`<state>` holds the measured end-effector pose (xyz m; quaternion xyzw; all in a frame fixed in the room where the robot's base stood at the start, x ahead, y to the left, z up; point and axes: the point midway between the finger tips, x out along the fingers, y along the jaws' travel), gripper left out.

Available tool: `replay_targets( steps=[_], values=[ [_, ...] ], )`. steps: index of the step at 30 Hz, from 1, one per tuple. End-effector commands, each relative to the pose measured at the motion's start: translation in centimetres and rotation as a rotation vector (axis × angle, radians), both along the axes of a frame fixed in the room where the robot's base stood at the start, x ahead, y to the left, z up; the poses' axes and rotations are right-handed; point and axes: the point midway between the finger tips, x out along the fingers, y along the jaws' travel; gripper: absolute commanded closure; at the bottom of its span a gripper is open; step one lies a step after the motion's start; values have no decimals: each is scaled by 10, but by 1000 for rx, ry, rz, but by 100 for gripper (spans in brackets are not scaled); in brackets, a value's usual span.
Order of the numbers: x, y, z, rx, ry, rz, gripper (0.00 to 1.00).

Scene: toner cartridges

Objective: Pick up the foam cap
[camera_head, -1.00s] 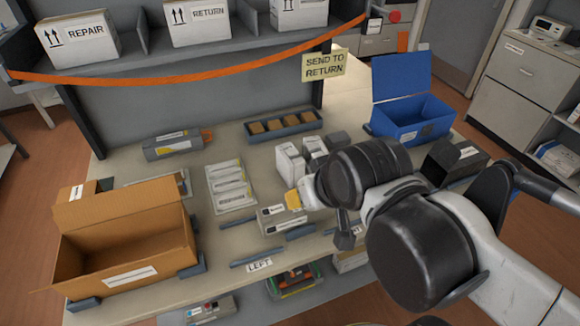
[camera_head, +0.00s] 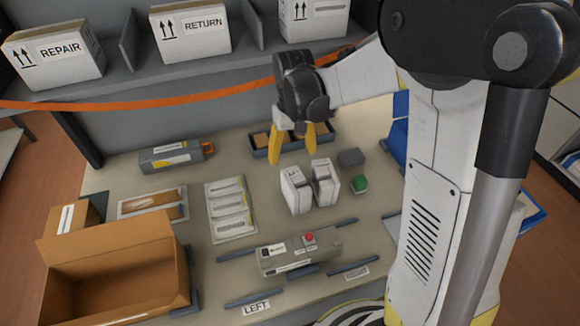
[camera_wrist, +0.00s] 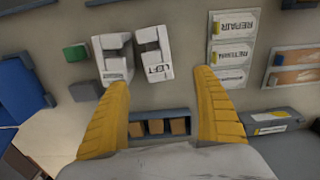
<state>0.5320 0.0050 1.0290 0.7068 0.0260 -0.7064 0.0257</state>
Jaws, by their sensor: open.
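Two white blocks that look like foam caps stand side by side mid-table, one on the left (camera_head: 296,190) and one on the right (camera_head: 325,183). In the wrist view, the cap marked LEFT (camera_wrist: 153,54) lies ahead of the gap between my fingers, and the other cap (camera_wrist: 114,58) is beside it, near one fingertip. My gripper (camera_head: 292,156), with yellow fingers, is open and empty. It points down above the table, behind the caps in the head view. Its spread fingers also show in the wrist view (camera_wrist: 160,80).
A dark tray of brown cubes (camera_head: 260,154) sits behind the caps. A grey block (camera_head: 350,157) and a green block (camera_head: 359,184) are to their right. A grey cartridge unit with a red button (camera_head: 299,254) is in front. An open cardboard box (camera_head: 120,268) stands at left.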

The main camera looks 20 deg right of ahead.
Motion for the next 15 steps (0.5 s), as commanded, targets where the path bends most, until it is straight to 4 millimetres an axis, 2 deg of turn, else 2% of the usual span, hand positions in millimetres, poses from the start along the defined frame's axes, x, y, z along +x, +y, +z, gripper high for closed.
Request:
replay_targets(
  steps=[7,15],
  values=[
    [1,0,-42,0,3,0,22],
    [0,-2,-62,0,2,0,22]
  ],
)
